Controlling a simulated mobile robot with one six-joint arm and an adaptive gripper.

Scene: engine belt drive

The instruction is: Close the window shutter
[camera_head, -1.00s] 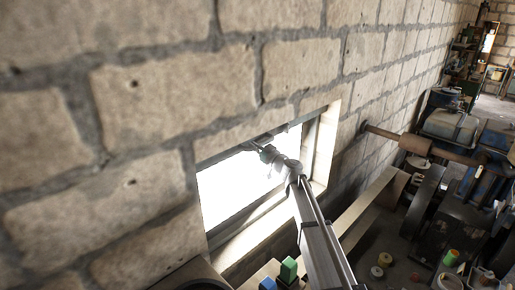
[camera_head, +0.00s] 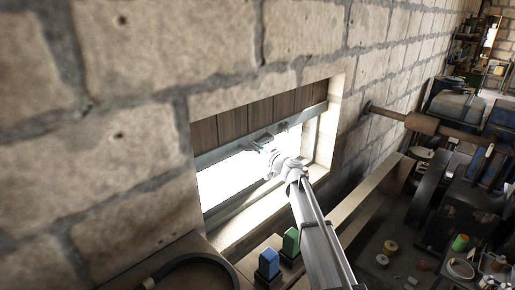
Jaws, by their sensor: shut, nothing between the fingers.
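The window shutter (camera_head: 235,123) is made of brown wooden slats and covers the upper part of the window opening. A grey metal rail (camera_head: 222,152) runs along its lower edge. Below the rail the opening (camera_head: 222,185) is bright and uncovered. My gripper (camera_head: 268,146) is at the end of the arm reaching up into the opening, at the middle of the rail. It is shut with nothing held, close to or touching the rail; I cannot tell which. The gripper and arm hide part of the rail and the sill.
A stone block wall (camera_head: 110,170) surrounds the window. A blue block (camera_head: 268,262) and a green block (camera_head: 291,240) stand below the sill. At the right are a horizontal shaft (camera_head: 423,123) and machinery. A dark round rim (camera_head: 190,275) is at the lower left.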

